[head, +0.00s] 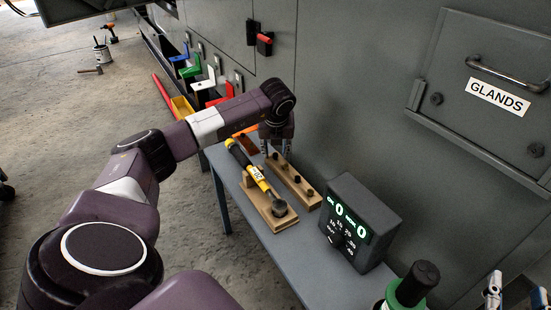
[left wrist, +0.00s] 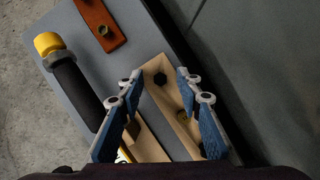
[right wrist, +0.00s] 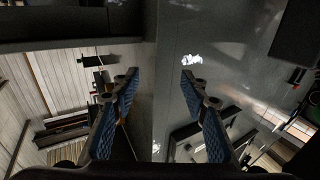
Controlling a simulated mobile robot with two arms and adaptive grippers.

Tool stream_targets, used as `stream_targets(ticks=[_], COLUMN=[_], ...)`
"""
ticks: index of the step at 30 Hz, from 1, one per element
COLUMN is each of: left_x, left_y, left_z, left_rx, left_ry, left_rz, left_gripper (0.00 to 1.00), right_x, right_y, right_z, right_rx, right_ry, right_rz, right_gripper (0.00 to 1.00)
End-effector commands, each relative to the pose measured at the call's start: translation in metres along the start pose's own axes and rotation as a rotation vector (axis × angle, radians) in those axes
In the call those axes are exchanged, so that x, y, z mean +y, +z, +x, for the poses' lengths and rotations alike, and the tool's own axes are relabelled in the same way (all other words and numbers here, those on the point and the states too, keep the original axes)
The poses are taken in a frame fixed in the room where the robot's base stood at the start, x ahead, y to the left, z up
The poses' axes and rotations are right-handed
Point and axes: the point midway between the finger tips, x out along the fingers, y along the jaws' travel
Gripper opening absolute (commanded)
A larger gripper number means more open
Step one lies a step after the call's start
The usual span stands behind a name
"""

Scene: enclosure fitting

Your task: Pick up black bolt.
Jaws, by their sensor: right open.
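The black bolt (left wrist: 160,78) stands head up at the far end of a light wooden block (left wrist: 150,66), its dark hex head showing. In the head view it appears as a dark spot (head: 275,156) below my left gripper (head: 276,150). In the left wrist view my left gripper (left wrist: 155,108) is open and empty, its fingertips on either side of the block. Other bolts, one brass-coloured (left wrist: 182,116), stand nearer in the same block. My right gripper (head: 516,294) is at the bottom right corner of the head view; the right wrist view shows it open and empty (right wrist: 158,82).
A black and yellow tool (head: 250,170) rests on a wooden stand (head: 275,216) left of the block. A brown strip (left wrist: 101,22) lies beyond it. A black display box (head: 360,222) and a green-black object (head: 412,285) stand nearer on the grey bench (head: 313,280). A grey cabinet wall (head: 350,120) rises at right.

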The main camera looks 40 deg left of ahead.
Motion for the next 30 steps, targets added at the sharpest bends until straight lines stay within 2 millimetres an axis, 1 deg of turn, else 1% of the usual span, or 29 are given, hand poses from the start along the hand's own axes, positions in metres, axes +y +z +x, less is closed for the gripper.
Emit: stream_targets(ticks=[3,11,18,20,30], left_x=[0.0000,-0.0001,-0.0001,-0.0001,-0.0001], left_y=[-0.0002,-0.0001,-0.0001,0.0000,0.0008], left_z=[0.0056,0.0058,0.0057,0.0057,0.0041], left_rx=[0.000,0.000,0.000,0.000,-0.001], left_ry=[0.000,0.000,0.000,0.000,-0.001], left_rz=[0.000,0.000,0.000,0.000,0.000], left_gripper=[0.33,0.32,0.05,0.00,0.00], right_x=[-0.0011,-0.0013,-0.0013,-0.0013,-0.0014], right_y=[-0.0081,-0.0101,-0.0099,-0.0098,-0.0099], right_z=[0.0006,0.0006,0.0007,0.0007,0.0007], right_rx=[0.038,0.045,0.044,0.044,0.041], right_ry=[-0.002,-0.002,-0.002,-0.002,-0.003], right_rz=[0.001,0.001,0.001,0.001,0.001], right_gripper=[0.41,0.41,0.41,0.41,0.41])
